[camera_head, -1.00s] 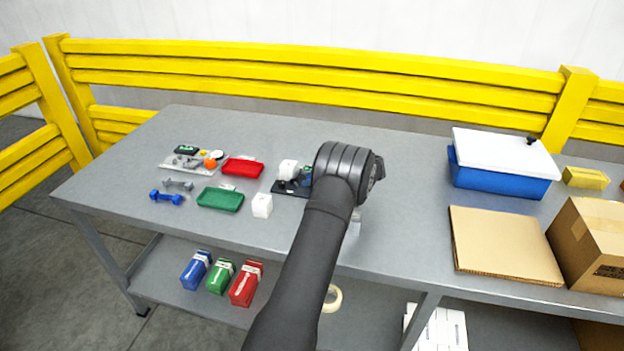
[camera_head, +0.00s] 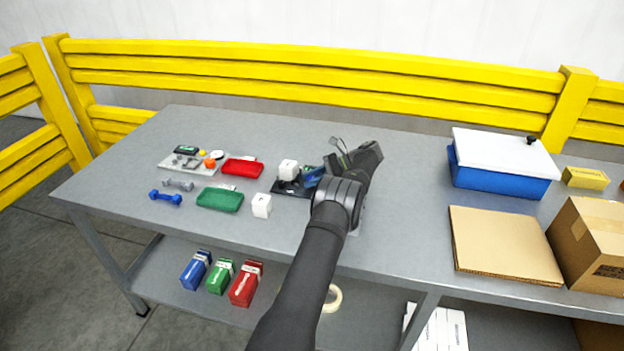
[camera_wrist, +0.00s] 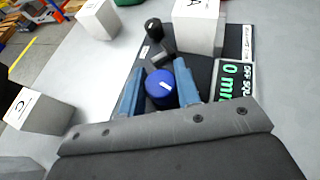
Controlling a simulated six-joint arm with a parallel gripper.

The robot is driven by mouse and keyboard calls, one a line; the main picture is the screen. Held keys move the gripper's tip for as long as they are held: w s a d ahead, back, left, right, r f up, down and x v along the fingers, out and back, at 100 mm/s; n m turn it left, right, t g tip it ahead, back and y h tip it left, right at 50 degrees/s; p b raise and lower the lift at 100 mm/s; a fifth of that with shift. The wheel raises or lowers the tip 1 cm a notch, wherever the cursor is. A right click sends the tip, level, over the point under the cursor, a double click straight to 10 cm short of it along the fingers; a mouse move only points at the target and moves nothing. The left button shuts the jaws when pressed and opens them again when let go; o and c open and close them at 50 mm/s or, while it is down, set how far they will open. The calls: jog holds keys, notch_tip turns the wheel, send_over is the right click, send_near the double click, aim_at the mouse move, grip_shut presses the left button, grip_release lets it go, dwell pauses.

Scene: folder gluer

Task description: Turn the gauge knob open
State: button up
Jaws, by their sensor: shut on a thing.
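The gauge is a dark base (camera_wrist: 200,70) with a lit display (camera_wrist: 233,80) showing a green "0 mm" and the words "OFF SQUARE". Its round blue knob (camera_wrist: 161,86) has a white mark on top. My gripper (camera_wrist: 160,92) has its blue fingers on either side of the knob and is shut on it. A black knob-like part (camera_wrist: 154,28) stands farther along the base. In the head view, my wrist hides part of the gauge (camera_head: 286,188).
A white block marked A (camera_wrist: 194,25) stands at the gauge's far end. A block marked C (camera_wrist: 38,108) and another white block (camera_wrist: 97,18) are at left. Red (camera_head: 243,168) and green (camera_head: 220,199) trays lie left of the gauge. A blue bin (camera_head: 500,175) stands at right.

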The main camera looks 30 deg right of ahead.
dwell(0.3)
jog(key=o, duration=1)
jog(key=shift+m+t, duration=0.4)
jog(key=shift+t, duration=0.1)
